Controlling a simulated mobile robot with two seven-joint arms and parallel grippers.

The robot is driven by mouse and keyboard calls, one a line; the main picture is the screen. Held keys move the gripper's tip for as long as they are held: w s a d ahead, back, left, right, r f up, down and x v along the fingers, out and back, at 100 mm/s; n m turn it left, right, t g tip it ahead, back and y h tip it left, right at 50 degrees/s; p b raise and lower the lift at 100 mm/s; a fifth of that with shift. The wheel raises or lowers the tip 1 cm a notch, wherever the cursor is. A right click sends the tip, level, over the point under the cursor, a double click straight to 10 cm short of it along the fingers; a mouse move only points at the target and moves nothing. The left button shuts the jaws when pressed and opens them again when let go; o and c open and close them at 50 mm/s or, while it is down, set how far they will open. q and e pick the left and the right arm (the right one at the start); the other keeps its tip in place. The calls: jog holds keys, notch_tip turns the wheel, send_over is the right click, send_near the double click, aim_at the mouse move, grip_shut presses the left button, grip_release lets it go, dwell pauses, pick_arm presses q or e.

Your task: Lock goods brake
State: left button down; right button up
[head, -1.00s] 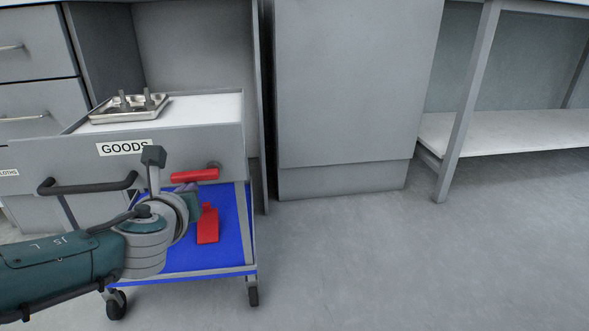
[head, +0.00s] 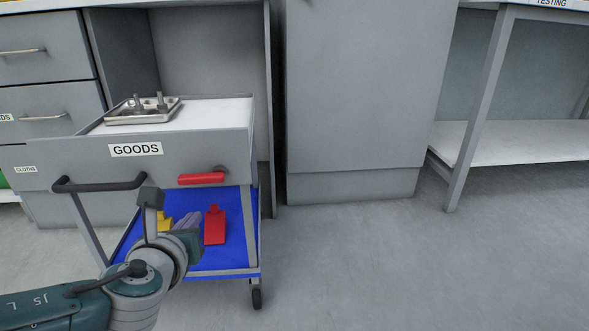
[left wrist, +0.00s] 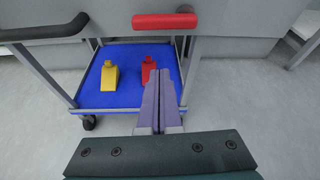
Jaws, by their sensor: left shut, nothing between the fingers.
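The goods cart (head: 75,150) stands at the left, with a "GOODS" label (head: 136,149) on its front panel. A red brake lever (head: 201,179) lies horizontal on that panel, right of the label; it also shows at the top of the left wrist view (left wrist: 164,21). My left gripper (head: 190,222) is in front of the cart, below the lever and apart from it. In the left wrist view its purple fingers (left wrist: 160,90) are together and empty, pointing toward the cart. My right gripper is not in view.
A black push handle (head: 98,185) sticks out left of the lever. A steel tray (head: 143,110) sits on top. The floor at right is clear.

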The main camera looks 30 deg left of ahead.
pick_arm(q)
jog(key=shift+p+v, duration=0.75)
jog(key=shift+v, duration=1.25)
jog(key=shift+a, duration=0.15)
